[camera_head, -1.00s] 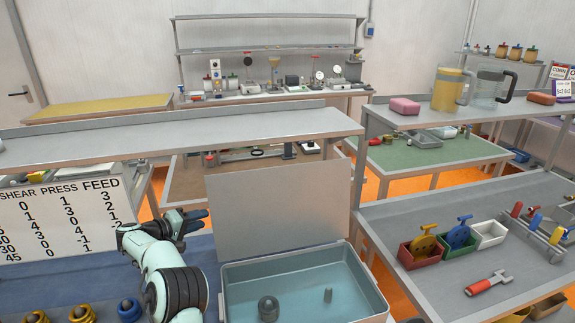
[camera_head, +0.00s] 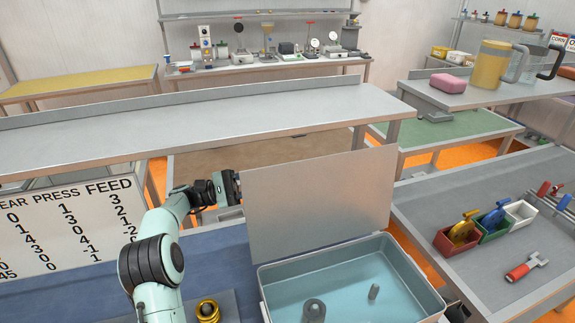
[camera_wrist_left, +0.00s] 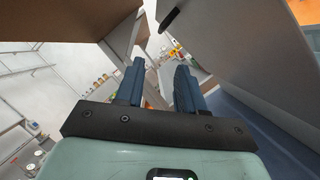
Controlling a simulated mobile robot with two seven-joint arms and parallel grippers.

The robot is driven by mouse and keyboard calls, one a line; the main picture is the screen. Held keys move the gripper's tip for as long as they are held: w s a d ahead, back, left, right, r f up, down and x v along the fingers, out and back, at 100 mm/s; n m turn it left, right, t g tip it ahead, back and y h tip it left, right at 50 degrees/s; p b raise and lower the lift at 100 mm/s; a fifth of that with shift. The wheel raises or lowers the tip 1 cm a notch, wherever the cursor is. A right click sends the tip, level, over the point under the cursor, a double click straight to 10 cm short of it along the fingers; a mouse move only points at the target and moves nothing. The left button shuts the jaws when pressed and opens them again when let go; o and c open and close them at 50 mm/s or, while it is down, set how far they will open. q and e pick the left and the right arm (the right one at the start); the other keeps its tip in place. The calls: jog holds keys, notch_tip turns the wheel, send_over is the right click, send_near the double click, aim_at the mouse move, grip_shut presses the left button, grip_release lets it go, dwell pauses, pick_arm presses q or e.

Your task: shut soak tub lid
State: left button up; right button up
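The soak tub (camera_head: 408,268) is a grey box with blue-tinted liquid at the lower middle of the head view. Its flat grey lid (camera_head: 320,205) stands upright along the tub's back edge, open. My left gripper (camera_head: 236,188) is at the lid's left edge, about mid-height; whether it touches the lid is unclear. In the left wrist view the two blue-grey fingers (camera_wrist_left: 158,82) are apart with nothing between them. A large grey panel, apparently the lid (camera_wrist_left: 235,55), fills the upper right there. My right gripper cannot be made out.
A grey domed part (camera_head: 314,309) and a small peg (camera_head: 374,291) are in the tub. A shelf (camera_head: 200,125) runs behind the lid. Small bins (camera_head: 460,236) and a red-handled tool (camera_head: 525,266) lie on the right bench. A lettered board (camera_head: 70,225) stands left.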

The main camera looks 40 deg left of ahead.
aim_at(308, 170)
pick_arm(q)
jog(key=shift+g, duration=0.3)
jog(key=x, duration=0.9)
jog(key=r+x, duration=0.1)
jog(key=x, duration=0.4)
jog(key=shift+s+d, duration=0.1)
jog(key=shift+s, duration=0.15)
jog(key=shift+c, duration=0.3)
grip_shut()
